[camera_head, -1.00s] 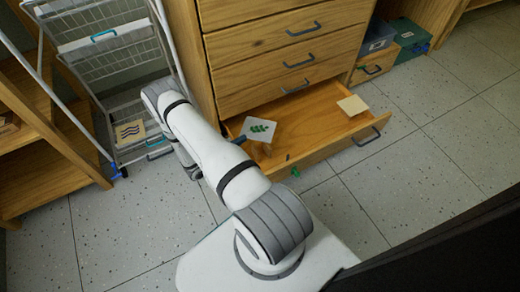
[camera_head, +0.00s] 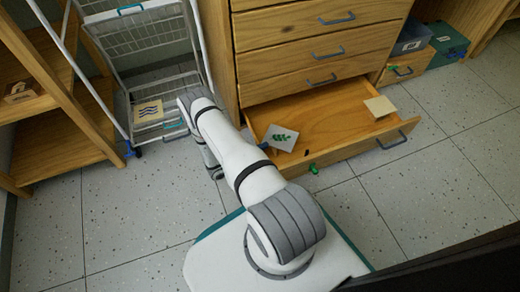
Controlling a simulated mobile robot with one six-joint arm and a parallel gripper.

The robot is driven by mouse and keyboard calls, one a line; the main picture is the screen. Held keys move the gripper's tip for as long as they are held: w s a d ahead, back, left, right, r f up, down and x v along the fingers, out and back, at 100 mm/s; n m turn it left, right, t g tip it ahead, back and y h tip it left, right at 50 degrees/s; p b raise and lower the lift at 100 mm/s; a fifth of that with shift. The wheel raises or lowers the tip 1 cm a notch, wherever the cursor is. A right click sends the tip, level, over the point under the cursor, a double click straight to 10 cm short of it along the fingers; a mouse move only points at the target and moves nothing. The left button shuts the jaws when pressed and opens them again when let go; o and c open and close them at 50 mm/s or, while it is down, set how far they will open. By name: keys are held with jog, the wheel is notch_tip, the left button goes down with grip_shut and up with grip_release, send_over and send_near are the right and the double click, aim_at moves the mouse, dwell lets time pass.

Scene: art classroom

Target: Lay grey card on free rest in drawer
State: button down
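The grey card (camera_head: 281,138) with a green leaf-like pattern is at the left end of the open drawer (camera_head: 352,147), turned at an angle. My gripper (camera_head: 265,146) shows only as a small dark tip at the card's left edge. It appears shut on the card; the rest of it is hidden behind my arm. The card covers what lies under it, so I cannot tell whether it touches a rest. A plain tan card or plate (camera_head: 380,106) sits at the drawer's right end.
A white wire rack (camera_head: 150,60) at the left holds a card with dark wavy lines (camera_head: 148,111). Closed drawers (camera_head: 320,47) rise above the open one. Boxes (camera_head: 411,38) stand at the back right. A small green thing (camera_head: 313,169) is at the drawer's front. Floor at right is clear.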

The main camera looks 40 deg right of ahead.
jog(key=shift+f, duration=0.1)
jog(key=c, duration=1.7)
grip_release()
